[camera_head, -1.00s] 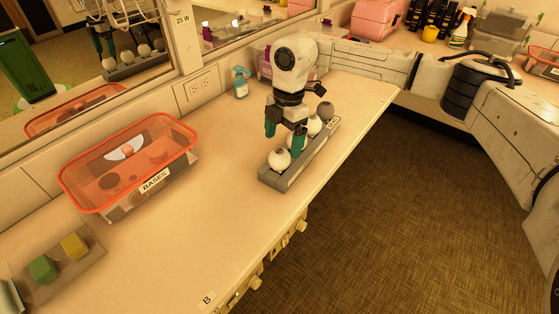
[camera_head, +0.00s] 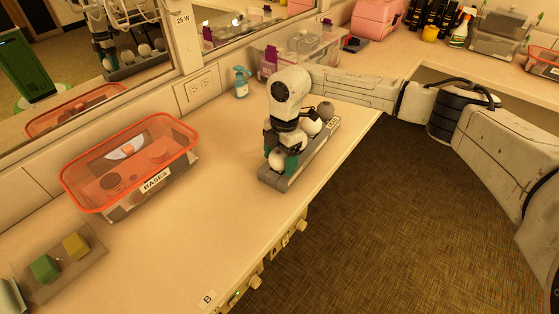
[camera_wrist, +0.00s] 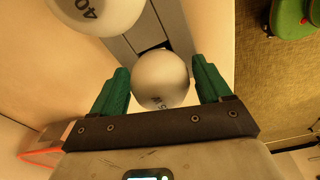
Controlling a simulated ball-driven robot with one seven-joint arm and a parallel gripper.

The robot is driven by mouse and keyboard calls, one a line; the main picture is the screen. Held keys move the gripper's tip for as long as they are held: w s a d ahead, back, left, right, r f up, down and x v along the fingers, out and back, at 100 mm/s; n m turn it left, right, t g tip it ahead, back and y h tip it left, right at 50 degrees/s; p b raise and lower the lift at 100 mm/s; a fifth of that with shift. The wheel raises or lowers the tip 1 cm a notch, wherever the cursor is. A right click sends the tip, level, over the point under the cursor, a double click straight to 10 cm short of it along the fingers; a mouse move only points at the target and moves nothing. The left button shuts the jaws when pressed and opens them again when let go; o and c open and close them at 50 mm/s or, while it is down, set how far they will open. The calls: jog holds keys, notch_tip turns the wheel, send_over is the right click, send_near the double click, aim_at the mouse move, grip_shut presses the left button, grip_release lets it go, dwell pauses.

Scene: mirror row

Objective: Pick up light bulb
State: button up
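A row of round light bulbs sits in a long grey holder (camera_head: 306,168) near the table's front edge. My gripper (camera_head: 282,160) is lowered over the near end, its green fingers pointing down on either side of the nearest white bulb (camera_head: 276,159). In the wrist view this bulb (camera_wrist: 162,79) lies between the fingers of my gripper (camera_wrist: 161,68), very close to both; I see no firm grip. A second white bulb (camera_wrist: 98,12), marked 40, is at the top left there. Another white bulb (camera_head: 311,127) and a darker one (camera_head: 326,108) sit farther along the holder.
A clear, orange-rimmed bin (camera_head: 188,150) labelled BASES stands left. A tray with a green block (camera_head: 44,268) and a yellow block (camera_head: 75,246) is at the lower left. A spray bottle (camera_head: 241,84) stands behind by the mirror. The middle of the table is clear.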

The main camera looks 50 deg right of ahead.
jog(key=c, duration=0.6)
jog(key=shift+r, duration=0.15)
